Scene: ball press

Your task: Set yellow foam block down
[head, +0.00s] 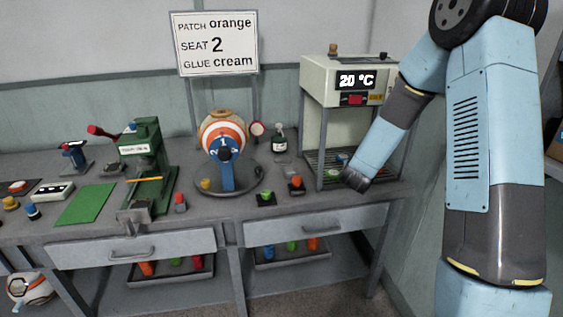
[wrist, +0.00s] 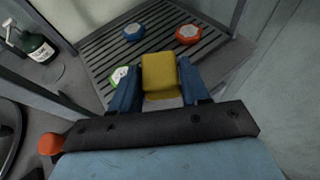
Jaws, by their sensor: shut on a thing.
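The yellow foam block (wrist: 160,74) is between the two blue fingers of my gripper (wrist: 160,92) in the wrist view. My gripper is shut on it, in front of the slatted grey rack (wrist: 110,42) of the cream machine. In the head view my gripper (head: 354,181) is at the front right of the bench, by the machine's open lower bay, and the block is hidden there. I cannot tell whether the block touches the rack.
On the rack are a blue disc (wrist: 133,33), a red disc (wrist: 187,34) and a green disc (wrist: 120,74). A dark green bottle (wrist: 36,47) stands left of the rack. The machine (head: 345,80) reads 20 °C. Its posts flank the bay.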

